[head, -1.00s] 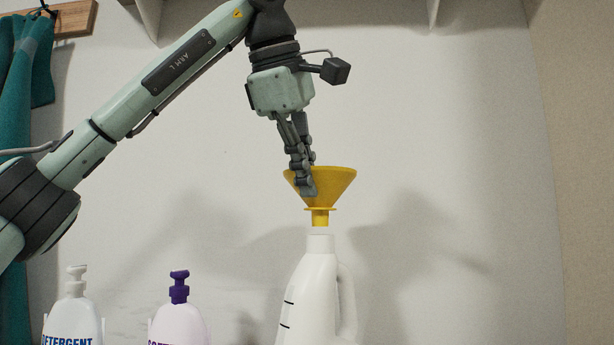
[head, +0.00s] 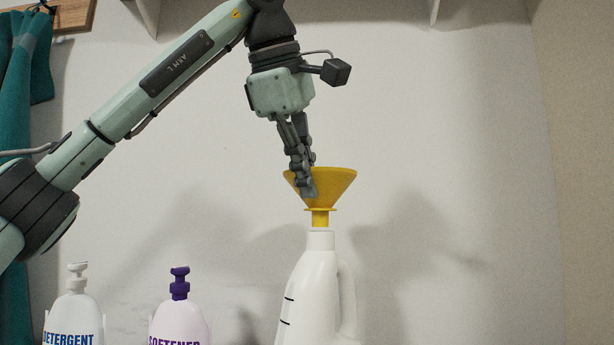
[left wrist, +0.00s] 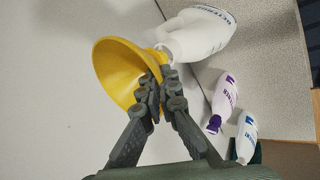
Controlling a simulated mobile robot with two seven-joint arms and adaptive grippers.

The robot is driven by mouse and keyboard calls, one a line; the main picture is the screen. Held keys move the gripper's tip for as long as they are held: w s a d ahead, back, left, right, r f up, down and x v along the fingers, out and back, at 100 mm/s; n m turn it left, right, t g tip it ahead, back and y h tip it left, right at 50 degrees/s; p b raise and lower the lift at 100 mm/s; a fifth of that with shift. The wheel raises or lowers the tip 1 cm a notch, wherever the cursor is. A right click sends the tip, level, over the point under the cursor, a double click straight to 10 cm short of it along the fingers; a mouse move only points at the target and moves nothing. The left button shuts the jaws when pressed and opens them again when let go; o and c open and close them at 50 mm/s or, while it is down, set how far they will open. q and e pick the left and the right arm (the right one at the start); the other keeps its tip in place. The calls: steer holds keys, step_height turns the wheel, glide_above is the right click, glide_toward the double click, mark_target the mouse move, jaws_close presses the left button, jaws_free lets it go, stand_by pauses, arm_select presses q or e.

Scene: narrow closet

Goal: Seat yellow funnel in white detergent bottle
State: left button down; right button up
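The yellow funnel (head: 332,188) is upright, wide mouth up, directly above the white detergent bottle (head: 312,290). Its spout tip is right at the bottle's open neck; I cannot tell whether it has entered. My left gripper (head: 308,192) is shut on the funnel's cone wall from the left side. In the left wrist view, the gripper (left wrist: 155,95) pinches the funnel (left wrist: 112,68), and the bottle (left wrist: 200,36) lies just beyond the spout. The bottle stands upright with its handle to the right; its base is cut off in the head view. My right gripper is not in view.
A white detergent pump bottle (head: 75,318) and a softener bottle with purple pump (head: 180,318) stand left of the bottle. A teal cloth (head: 15,250) hangs at the far left. The wall behind is bare, and the space right of the bottle is clear.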

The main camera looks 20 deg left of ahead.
arm_select(q)
steer(key=shift+f+b, duration=0.5)
steer(key=shift+f, duration=0.85)
stand_by(0.3)
steer(key=c, duration=1.6)
jaws_free()
steer(key=shift+c, duration=0.2)
steer(key=v, duration=1.2)
